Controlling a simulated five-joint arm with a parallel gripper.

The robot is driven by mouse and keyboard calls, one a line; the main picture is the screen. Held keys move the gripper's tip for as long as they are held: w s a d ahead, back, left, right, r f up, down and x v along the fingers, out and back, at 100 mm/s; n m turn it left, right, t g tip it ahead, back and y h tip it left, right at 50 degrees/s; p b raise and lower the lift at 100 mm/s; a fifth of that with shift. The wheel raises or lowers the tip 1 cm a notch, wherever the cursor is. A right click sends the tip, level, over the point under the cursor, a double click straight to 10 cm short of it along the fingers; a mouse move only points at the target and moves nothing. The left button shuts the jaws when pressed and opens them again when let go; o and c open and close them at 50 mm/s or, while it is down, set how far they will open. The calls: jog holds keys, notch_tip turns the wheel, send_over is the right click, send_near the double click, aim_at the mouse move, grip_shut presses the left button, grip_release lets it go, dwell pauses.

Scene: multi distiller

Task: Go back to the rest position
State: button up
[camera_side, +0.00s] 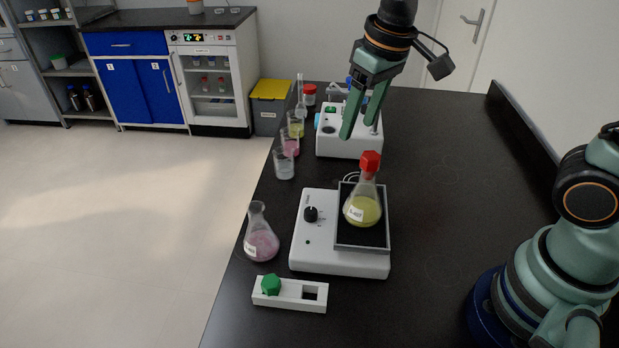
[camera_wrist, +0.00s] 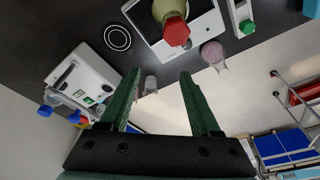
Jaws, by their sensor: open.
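My gripper (camera_side: 360,108) is open and empty, raised above the bench. Its two green fingers also show in the wrist view (camera_wrist: 157,78), with nothing between them. A flask of yellow liquid with a red stopper (camera_side: 362,206) stands on the dark plate of a white hotplate device (camera_side: 315,258), below my gripper and apart from it. In the wrist view the red stopper (camera_wrist: 176,32) is seen from above, near the top edge.
A pink-liquid flask (camera_side: 261,240) stands left of the hotplate. A white holder (camera_side: 290,294) with a green stopper lies in front. Several beakers (camera_side: 284,165) line the bench's left edge. A white instrument (camera_side: 348,142) stands behind. The bench's right side (camera_side: 450,160) is clear.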

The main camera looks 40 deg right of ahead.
jog(key=s+d+r+m+t, duration=0.1)
jog(key=s+d+r+t, duration=0.1)
jog(key=s+d, duration=0.4)
jog(key=shift+d+t, duration=0.6)
jog(key=shift+d, duration=0.1)
jog(key=shift+r, duration=0.1)
